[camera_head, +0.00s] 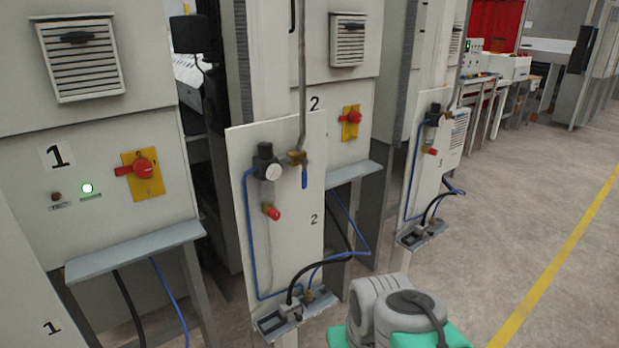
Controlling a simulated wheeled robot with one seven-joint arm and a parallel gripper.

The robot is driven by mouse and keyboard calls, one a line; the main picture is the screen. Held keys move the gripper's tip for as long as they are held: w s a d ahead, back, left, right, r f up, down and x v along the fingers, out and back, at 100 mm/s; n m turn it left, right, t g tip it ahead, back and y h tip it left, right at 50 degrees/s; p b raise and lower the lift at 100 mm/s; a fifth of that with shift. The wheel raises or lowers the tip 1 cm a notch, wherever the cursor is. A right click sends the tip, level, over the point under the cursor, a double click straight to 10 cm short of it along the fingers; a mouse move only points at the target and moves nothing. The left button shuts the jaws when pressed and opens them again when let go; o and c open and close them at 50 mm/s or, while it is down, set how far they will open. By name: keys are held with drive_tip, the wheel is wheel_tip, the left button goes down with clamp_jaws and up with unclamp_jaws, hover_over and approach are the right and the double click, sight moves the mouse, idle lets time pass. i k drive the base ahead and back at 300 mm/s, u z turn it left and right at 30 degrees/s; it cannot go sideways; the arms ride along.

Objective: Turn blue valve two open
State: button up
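A white panel (237,208) marked "2" stands upright in the middle. On its upper right, a brass valve (296,158) sits at the lower end of a vertical metal pipe (302,80). The valve's small blue handle (305,179) hangs straight down from the brass body. Nothing touches the handle. Grey and teal parts of my arm show at the bottom, right of the panel and well below the valve. My gripper is not seen.
Left of the valve are a round gauge (273,172) and a red knob (272,213) with blue hoses. Cabinet 1 has a red switch (142,168) and a jutting grey shelf (135,250). A similar panel 3 (413,175) stands farther right. Open floor (500,215) lies to the right.

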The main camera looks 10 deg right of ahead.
sight(304, 161)
drive_tip(key=k, duration=0.4)
drive_tip(key=z, duration=0.75)
drive_tip(key=i, duration=0.7)
drive_tip(key=u, duration=2.2)
